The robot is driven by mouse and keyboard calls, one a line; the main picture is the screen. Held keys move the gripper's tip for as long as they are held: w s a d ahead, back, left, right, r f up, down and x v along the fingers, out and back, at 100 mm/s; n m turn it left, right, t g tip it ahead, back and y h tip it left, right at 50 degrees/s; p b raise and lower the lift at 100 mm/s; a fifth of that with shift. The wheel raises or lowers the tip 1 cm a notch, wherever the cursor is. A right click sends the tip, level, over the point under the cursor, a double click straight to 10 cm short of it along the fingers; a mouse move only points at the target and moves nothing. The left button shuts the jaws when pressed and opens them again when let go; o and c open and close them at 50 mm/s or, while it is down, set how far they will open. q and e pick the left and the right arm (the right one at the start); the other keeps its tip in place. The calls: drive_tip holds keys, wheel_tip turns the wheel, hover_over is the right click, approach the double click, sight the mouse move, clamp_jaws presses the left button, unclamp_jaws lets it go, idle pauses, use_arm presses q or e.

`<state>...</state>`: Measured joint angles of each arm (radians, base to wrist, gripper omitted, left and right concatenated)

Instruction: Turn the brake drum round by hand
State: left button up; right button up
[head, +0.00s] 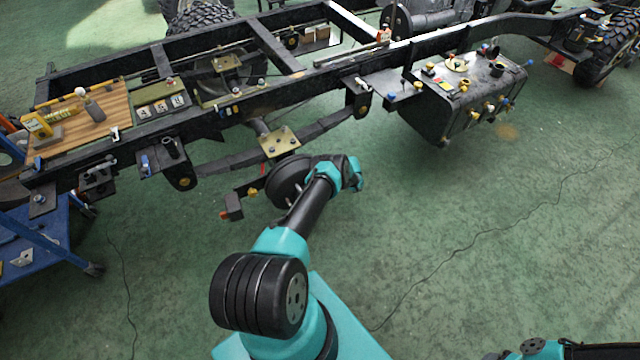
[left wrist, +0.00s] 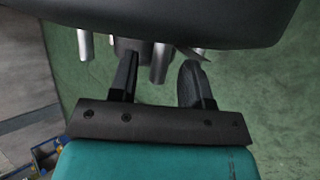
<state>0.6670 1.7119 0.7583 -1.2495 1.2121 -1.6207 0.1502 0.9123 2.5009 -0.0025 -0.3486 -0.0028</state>
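The brake drum (head: 284,182) is a dark round drum on the axle end below the near rail of the chassis frame. My left arm reaches across in front of it, hiding part of it, and its fingers are not clear in the head view. In the left wrist view the drum's dark curved rim (left wrist: 170,20) fills the top, with several metal studs (left wrist: 83,44) below it. My left gripper (left wrist: 160,60) has its two dark fingers apart at the studs, with one stud between them. I cannot tell whether either finger touches it. My right gripper is out of view.
The black chassis frame (head: 335,68) runs across the back, with a leaf spring (head: 235,163) above the drum and a black tank (head: 468,88) at the right. A blue trolley (head: 40,240) stands at the left. A cable (head: 470,240) lies on the otherwise open green floor.

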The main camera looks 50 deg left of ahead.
use_arm(q)
drive_tip(key=v, duration=1.7)
drive_tip(key=shift+d, duration=0.2)
drive_tip(key=shift+w, duration=0.1)
drive_tip(key=s+d+r+n+t+h, duration=0.1)
drive_tip(key=s+d+n+h, duration=0.2)
drive_tip(key=d, duration=0.5)
drive_tip(key=s+d+r+n+t+h, duration=0.1)
drive_tip(key=s+d+n+t+h, duration=0.2)
drive_tip(key=d, duration=0.5)
drive_tip(key=s+d+r+n+h, duration=0.15)
drive_tip(key=d+n, duration=0.25)
drive_tip(key=d, duration=0.5)
drive_tip(key=s+d+r+n+t+h, duration=0.1)
drive_tip(key=s+d+r+n, duration=0.3)
drive_tip(key=s, duration=0.5)
drive_tip(key=s+d+r+n+t+h, duration=0.1)
drive_tip(key=s+d+r+n+t, duration=0.2)
drive_tip(key=s+r+n, duration=0.6)
drive_tip(key=shift+d+n, duration=0.3)
drive_tip(key=shift+d, duration=0.6)
